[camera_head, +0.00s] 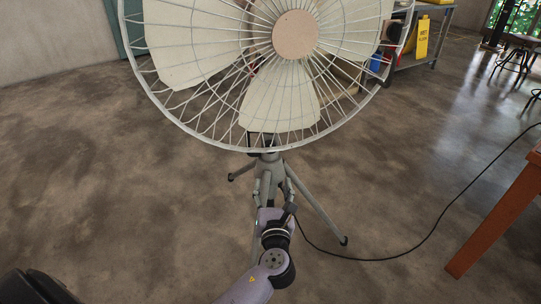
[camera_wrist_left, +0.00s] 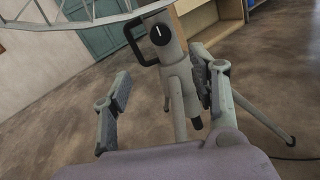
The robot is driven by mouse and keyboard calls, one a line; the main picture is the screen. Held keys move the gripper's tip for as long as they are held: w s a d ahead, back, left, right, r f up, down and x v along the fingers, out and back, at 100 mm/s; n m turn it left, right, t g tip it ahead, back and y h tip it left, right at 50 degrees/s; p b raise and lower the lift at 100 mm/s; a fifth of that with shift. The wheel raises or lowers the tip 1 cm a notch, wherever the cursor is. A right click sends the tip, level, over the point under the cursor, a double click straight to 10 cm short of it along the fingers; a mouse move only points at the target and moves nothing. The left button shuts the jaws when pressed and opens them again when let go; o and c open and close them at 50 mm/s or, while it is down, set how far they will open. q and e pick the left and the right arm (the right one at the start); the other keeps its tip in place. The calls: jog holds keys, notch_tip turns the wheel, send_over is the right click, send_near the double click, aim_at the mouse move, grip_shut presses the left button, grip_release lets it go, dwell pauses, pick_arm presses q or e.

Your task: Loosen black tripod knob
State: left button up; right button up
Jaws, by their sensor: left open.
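The black tripod knob (camera_wrist_left: 160,33) is a round dial with a white line, on the upper part of the grey tripod post (camera_wrist_left: 174,75). A black looped handle (camera_wrist_left: 135,42) sticks out beside it. My left gripper (camera_wrist_left: 160,66) is open, its fingers apart on either side of the post and below the knob, with nothing held. In the head view, my left gripper (camera_head: 268,188) is small and partly hidden by its wrist, in front of the tripod (camera_head: 267,168). I cannot make out the knob clearly there. My right gripper is not in view.
A large caged fan (camera_head: 280,100) tops the tripod, overhanging my gripper. Tripod legs (camera_head: 318,215) spread over the floor. A black cable (camera_head: 408,252) runs right towards an orange-brown table (camera_head: 500,220). A shelf cart with a yellow sign (camera_head: 421,38) stands behind. Floor at left is clear.

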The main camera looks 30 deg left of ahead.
pick_arm(q)
jog(key=b, duration=0.1)
send_near(271, 152)
jog(key=r, duration=0.1)
jog(key=shift+b+x, duration=0.85)
jog(key=shift+x, duration=3.45)
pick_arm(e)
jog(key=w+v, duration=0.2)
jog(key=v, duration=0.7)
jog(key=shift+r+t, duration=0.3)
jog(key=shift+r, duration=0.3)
pick_arm(q)
jog(key=shift+a, duration=0.1)
jog(key=shift+c, duration=0.5)
jog(key=c, duration=1.1)
